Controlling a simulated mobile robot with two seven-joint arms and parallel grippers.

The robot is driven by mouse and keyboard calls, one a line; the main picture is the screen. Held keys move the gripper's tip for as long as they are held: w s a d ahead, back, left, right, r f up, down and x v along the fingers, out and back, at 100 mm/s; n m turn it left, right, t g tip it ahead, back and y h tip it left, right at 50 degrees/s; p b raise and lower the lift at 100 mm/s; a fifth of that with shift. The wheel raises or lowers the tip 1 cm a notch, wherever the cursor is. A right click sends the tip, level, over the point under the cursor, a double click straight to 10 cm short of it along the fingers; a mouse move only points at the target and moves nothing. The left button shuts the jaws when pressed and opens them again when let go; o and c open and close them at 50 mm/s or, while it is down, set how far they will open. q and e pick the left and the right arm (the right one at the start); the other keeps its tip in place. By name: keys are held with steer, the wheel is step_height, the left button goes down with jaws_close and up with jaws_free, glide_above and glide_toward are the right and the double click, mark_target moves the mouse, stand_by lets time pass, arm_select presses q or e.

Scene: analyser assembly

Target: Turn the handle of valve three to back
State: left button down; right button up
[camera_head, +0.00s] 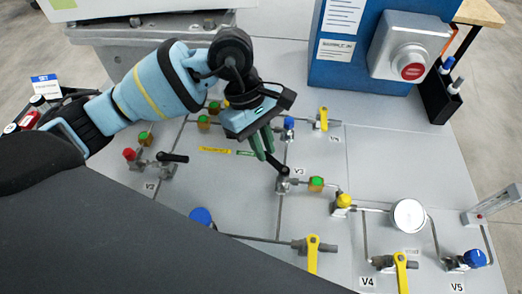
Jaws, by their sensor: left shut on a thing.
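Valve three is the fitting (283,184) beside the V3 label (299,171), in the middle of the grey panel in the head view. Its black handle (277,166) points up and to the left from the valve body, toward the back of the panel. My left gripper (266,153) reaches down from the upper left, and its dark green fingers are shut on the handle's free end. The fingers partly hide that end. My right gripper is not in view.
A V2 valve with a black handle (172,157) lies to the left. Yellow handles (313,253) stand in front, and another (323,118) behind. A round gauge (408,215) is at the right. A blue box with a red button (412,71) stands at the back.

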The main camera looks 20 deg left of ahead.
arm_select(q)
steer(key=shift+w+d+f+m+g+b, duration=0.15)
steer(key=shift+w+d+m+g+b, duration=0.15)
steer(key=shift+w+m+b, duration=0.45)
steer(key=shift+w+d+m+g+y+b, duration=0.1)
steer(key=shift+d+m+g+y+b, duration=0.05)
steer(key=shift+m+b, duration=0.4)
steer(key=shift+w+d+m+g+y+b, duration=0.15)
steer(key=shift+m+b, duration=0.25)
steer(key=shift+m, duration=0.2)
steer(key=shift+w+d+m+y+b, duration=0.3)
steer(key=shift+m+y+b, duration=0.1)
steer(key=shift+m+b, duration=0.55)
steer(key=shift+w+d+m+g+y+b, duration=0.2)
steer(key=shift+d+m+b, duration=0.05)
steer(key=shift+m+b, duration=0.35)
steer(key=shift+w+d+m+g+y+b, duration=0.15)
steer(key=shift+d+m+g+y+b, duration=0.1)
steer(key=shift+m+b, duration=0.25)
steer(key=shift+w+d+m+b, duration=0.1)
steer(key=shift+d+m+b, duration=0.2)
steer(key=shift+m, duration=0.35)
steer(key=shift+w+d+r+m+y+b, duration=0.1)
steer(key=shift+d+r+m+y+b, duration=0.1)
steer(key=shift+d+m+y+b, duration=0.3)
steer(key=shift+a, duration=0.15)
steer(key=c, duration=1.4)
jaws_free()
